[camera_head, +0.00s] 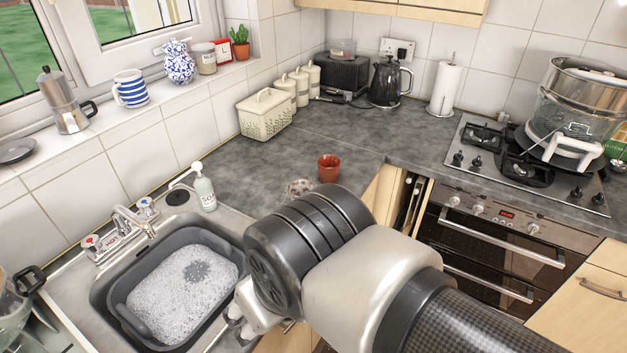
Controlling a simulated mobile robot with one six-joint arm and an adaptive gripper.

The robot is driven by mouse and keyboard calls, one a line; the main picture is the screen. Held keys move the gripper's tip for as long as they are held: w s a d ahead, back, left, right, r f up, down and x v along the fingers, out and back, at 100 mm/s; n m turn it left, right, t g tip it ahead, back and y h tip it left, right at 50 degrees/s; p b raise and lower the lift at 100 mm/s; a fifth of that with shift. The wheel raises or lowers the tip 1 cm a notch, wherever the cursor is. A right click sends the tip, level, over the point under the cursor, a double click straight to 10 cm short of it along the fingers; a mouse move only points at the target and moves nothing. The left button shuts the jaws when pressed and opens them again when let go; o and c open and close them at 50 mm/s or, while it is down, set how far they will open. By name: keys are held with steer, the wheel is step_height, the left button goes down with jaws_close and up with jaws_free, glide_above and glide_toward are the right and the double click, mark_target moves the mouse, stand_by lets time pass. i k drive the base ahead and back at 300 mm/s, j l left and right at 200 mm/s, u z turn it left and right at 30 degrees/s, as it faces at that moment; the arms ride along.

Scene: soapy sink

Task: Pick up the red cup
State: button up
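The red cup (329,168) stands upright on the grey worktop, near its front edge, to the right of the sink. Its open top shows and nothing covers it. My arm reaches in from the lower right, and its dark joint is in front of and below the cup in the picture. Only a small pale part of my gripper (238,318) shows, low by the sink's right edge, well apart from the cup. Its fingers are mostly hidden by my arm, so its opening does not show clearly.
A patterned dish (298,188) stands left of the cup, partly hidden by my arm. A soap bottle (205,193) stands beside the sink, which holds a grey basin (117,293) of suds. A cream bread bin (265,115) is behind. The worktop behind the cup is clear.

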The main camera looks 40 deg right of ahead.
mark_target(329, 170)
steer(key=z, duration=1)
steer(key=k+j+u, duration=0.1)
steer(key=u, duration=1)
steer(key=i+l+z, duration=0.5)
steer(key=i+l, duration=0.2)
